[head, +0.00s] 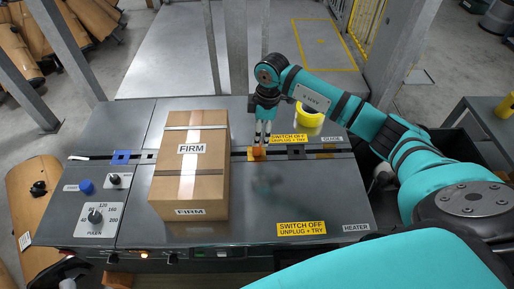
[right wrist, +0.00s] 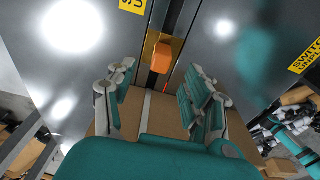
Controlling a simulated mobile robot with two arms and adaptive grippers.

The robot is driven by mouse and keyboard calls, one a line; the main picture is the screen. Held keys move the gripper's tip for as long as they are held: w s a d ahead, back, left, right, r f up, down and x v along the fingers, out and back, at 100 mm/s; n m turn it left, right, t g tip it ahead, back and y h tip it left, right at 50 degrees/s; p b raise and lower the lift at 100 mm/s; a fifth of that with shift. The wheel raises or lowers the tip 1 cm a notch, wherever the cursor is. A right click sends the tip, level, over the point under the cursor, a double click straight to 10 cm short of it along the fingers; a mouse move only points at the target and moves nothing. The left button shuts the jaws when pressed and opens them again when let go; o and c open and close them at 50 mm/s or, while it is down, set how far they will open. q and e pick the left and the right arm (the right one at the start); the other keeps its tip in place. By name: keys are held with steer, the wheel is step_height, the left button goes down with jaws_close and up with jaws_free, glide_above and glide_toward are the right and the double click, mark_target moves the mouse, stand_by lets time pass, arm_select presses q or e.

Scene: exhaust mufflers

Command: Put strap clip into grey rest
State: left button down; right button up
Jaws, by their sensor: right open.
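An orange block (head: 257,153), which looks like the strap clip, sits at the dark slot across the metal table, right of the carton. It also shows in the right wrist view (right wrist: 162,57), beyond my fingertips. A dark grey piece (head: 296,152), which looks like the grey rest, lies on the same slot to its right. My right gripper (head: 263,138) points down just above the orange block. It is open, with nothing between its fingers in the right wrist view (right wrist: 158,98). I cannot tell whether it touches the block. My left gripper is not in view.
A taped carton (head: 190,185) marked FIRM stands close left of my right gripper. A blue piece (head: 121,157) lies on the slot further left. A yellow round object (head: 310,116) stands behind the grey piece.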

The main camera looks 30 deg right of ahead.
mark_target(257, 150)
steer(key=shift+a+f, duration=0.1)
steer(key=shift+f, duration=0.9)
steer(key=f, duration=0.4)
steer(key=shift+w+a, duration=0.1)
steer(key=shift+a, duration=0.25)
steer(key=shift+f, duration=0.55)
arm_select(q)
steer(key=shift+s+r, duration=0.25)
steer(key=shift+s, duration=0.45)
arm_select(e)
steer(key=shift+c, duration=0.4)
jaws_close()
